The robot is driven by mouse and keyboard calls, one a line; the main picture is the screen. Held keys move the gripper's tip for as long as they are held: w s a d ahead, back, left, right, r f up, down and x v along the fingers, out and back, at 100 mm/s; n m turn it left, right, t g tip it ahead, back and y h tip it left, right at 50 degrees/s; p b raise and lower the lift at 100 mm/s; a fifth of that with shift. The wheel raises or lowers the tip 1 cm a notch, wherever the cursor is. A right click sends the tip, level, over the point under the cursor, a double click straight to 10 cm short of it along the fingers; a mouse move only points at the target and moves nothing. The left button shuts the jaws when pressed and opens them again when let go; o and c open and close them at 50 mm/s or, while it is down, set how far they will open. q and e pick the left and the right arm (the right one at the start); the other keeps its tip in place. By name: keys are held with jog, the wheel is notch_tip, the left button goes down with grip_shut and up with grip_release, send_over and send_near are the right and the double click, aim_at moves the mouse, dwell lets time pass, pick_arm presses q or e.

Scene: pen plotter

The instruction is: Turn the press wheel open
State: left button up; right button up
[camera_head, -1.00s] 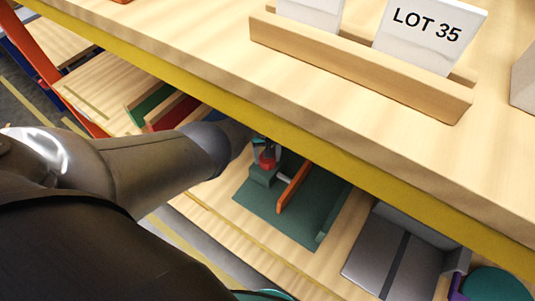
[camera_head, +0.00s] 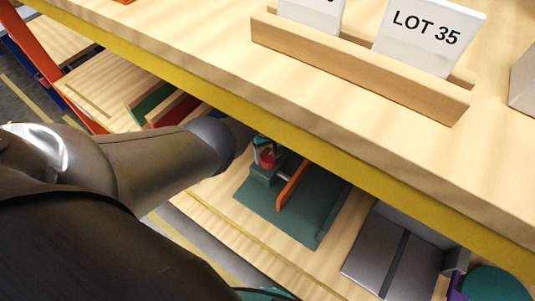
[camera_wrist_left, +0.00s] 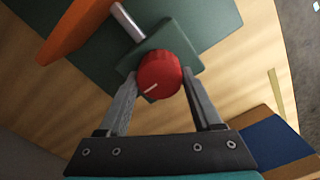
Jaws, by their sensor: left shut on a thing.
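The press wheel (camera_head: 267,160) is a small red knob on a dark green block, on the lower shelf. It shows larger in the left wrist view (camera_wrist_left: 159,74), with a short white mark on its face pointing to the lower left. My left gripper (camera_wrist_left: 159,82) has a finger on each side of the wheel and is shut on it. In the head view the left gripper (camera_head: 262,148) is small and partly hidden by the upper shelf edge. The block (camera_wrist_left: 190,58) is on a dark green base plate (camera_head: 310,215), with an orange upright plate (camera_head: 292,186) and a metal rod (camera_wrist_left: 127,22) beside it.
The upper shelf (camera_head: 190,45) with its yellow front edge hangs close over the press. A wooden holder (camera_head: 355,70) with white cards stands on it. A grey device (camera_head: 390,255) lies right of the press. Green and red panels (camera_head: 172,110) stand to the left.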

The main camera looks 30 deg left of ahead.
aim_at(267, 155)
pick_arm(q)
jog(key=o, duration=1.4)
jog(key=shift+c, duration=0.2)
jog(key=shift+r, duration=0.1)
notch_tip(267, 155, up, 5)
jog(key=p, duration=0.4)
notch_tip(267, 155, up, 2)
jog(key=shift+r, duration=0.15)
notch_tip(267, 155, up, 8)
